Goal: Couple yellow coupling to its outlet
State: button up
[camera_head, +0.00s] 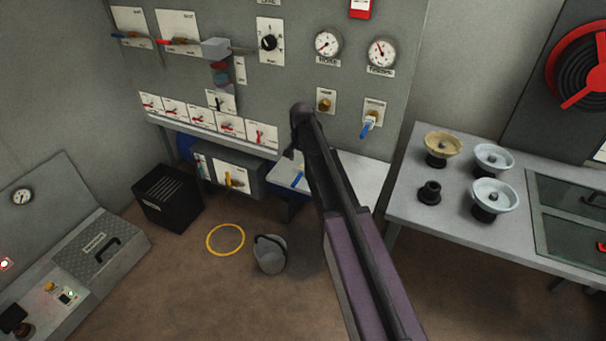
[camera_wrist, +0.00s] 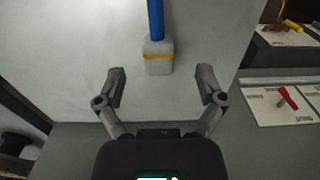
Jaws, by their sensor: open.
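The yellow coupling (camera_wrist: 158,57) is a pale grey block with a yellow band and a blue hose or stem running up from it. In the wrist view it lies against a pale flat surface, ahead of and between my fingers. My gripper (camera_wrist: 163,85) is open and empty, with a finger on either side, short of the block and apart from it. In the head view a blue piece (camera_head: 298,178) shows on the pale shelf beside my arm; my arm hides part of that area. Two brass fittings sit on the panel, one plain (camera_head: 325,100) and one above a blue handle (camera_head: 368,127). I cannot tell which is the outlet.
The grey panel (camera_head: 285,85) carries gauges and switches. A red switch (camera_wrist: 288,97) is at the right in the wrist view. A bucket (camera_head: 270,256) and a yellow ring (camera_head: 226,239) are on the floor. A bench (camera_head: 410,212) with handwheels stands at the right.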

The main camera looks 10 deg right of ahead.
aim_at(303, 168)
jog(key=shift+f, duration=0.1)
jog(key=f+b, duration=0.3)
jog(key=shift+w+d, duration=0.15)
jog(key=shift+d, duration=0.1)
jog(key=shift+f+b, duration=1)
jog(key=shift+b, duration=0.15)
jog(key=c, duration=1.2)
